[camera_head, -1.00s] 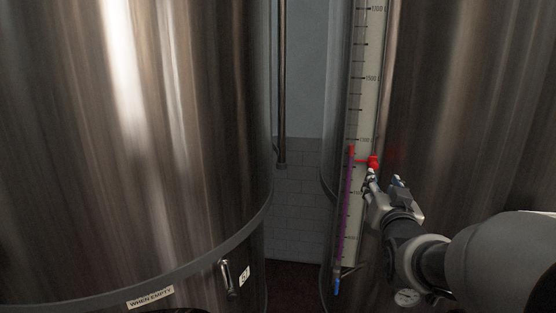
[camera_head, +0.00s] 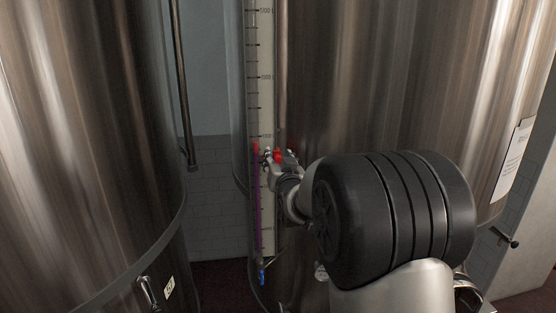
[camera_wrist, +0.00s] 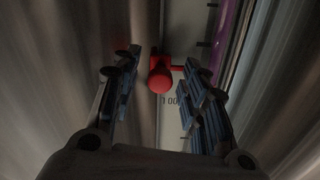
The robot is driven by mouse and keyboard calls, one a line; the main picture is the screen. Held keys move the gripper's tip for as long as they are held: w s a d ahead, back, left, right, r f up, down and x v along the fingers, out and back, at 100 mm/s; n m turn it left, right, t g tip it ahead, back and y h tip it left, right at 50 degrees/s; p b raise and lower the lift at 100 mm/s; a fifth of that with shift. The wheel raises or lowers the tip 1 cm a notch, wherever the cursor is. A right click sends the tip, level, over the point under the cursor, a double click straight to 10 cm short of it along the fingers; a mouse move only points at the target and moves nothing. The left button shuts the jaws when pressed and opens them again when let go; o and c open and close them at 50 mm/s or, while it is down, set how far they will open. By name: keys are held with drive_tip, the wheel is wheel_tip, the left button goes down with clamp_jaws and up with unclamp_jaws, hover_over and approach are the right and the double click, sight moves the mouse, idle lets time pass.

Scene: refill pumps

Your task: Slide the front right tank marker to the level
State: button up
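The red tank marker (camera_head: 278,154) sits on the scale strip of the right tank. In the wrist view the red marker (camera_wrist: 160,78) shows as a round knob with a thin red pointer reaching right toward the sight tube. The sight tube (camera_head: 257,200) holds purple liquid with a red top part close to the marker's height. My gripper (camera_head: 284,160) is at the marker. In the wrist view my gripper (camera_wrist: 160,92) is open, one finger on each side of the knob, with gaps visible. Part of the marker is hidden by the gripper in the head view.
The right steel tank (camera_head: 370,80) curves close beside my arm. Another large steel tank (camera_head: 85,130) stands at the left. A blue valve handle (camera_head: 262,277) is at the tube's bottom. A wall pipe (camera_head: 183,90) runs between the tanks.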

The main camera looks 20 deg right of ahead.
clamp_jaws()
idle(0.3)
idle(0.3)
